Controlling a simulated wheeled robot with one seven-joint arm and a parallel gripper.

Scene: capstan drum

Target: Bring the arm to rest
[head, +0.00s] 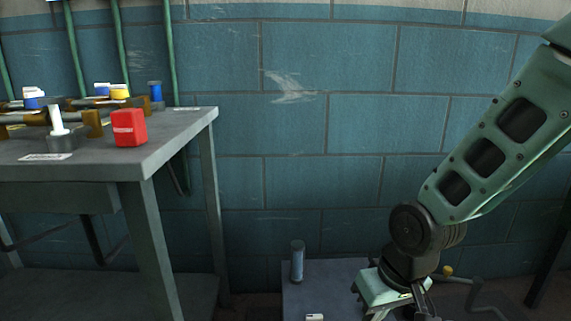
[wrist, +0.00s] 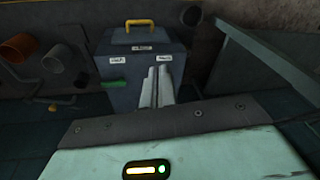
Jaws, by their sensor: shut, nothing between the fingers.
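My arm comes in from the upper right of the head view and hangs down over the lower right. My gripper (head: 400,308) is at the bottom edge there, with its fingertips cut off by the frame. In the wrist view my gripper (wrist: 158,72) shows two pale fingers pressed together, shut and empty. They point towards a dark grey box (wrist: 112,70) with a yellow handle and white labels. I cannot tell how far they are from it.
A grey bench (head: 165,140) stands at the left, holding a red block (head: 129,127) and several small parts. A blue-grey cylinder (head: 297,262) stands on a low grey surface (head: 340,275) left of my gripper. A crank-like handle (head: 480,292) is right of it. A blue block wall is behind.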

